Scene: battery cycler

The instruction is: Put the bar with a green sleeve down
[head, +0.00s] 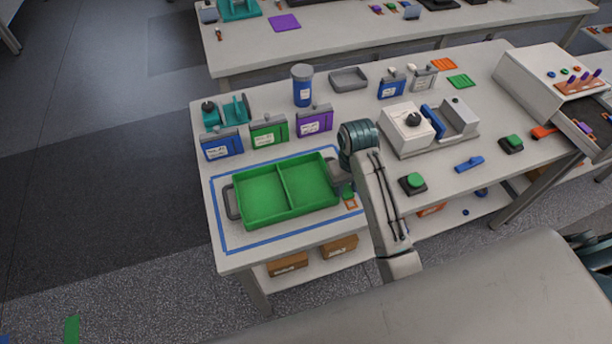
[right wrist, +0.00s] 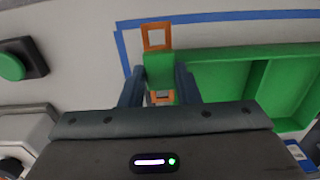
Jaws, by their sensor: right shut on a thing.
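The bar with a green sleeve (right wrist: 158,68) is between the fingers of my right gripper (right wrist: 159,88) in the right wrist view, with an open orange square end (right wrist: 157,38) beyond the sleeve. More orange shows between the fingers. In the head view my right gripper (head: 346,178) points down and is shut on the bar, whose green sleeve (head: 348,192) shows just right of the green two-compartment tray (head: 285,221). I cannot tell whether the bar touches the table. My left gripper is not in view.
Blue tape (head: 287,236) outlines an area around the tray on the table. Blue, green and purple boxes (head: 314,121) stand behind it. A green button (head: 413,181) and a white device (head: 409,130) are to the right. The tray is close beside my gripper.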

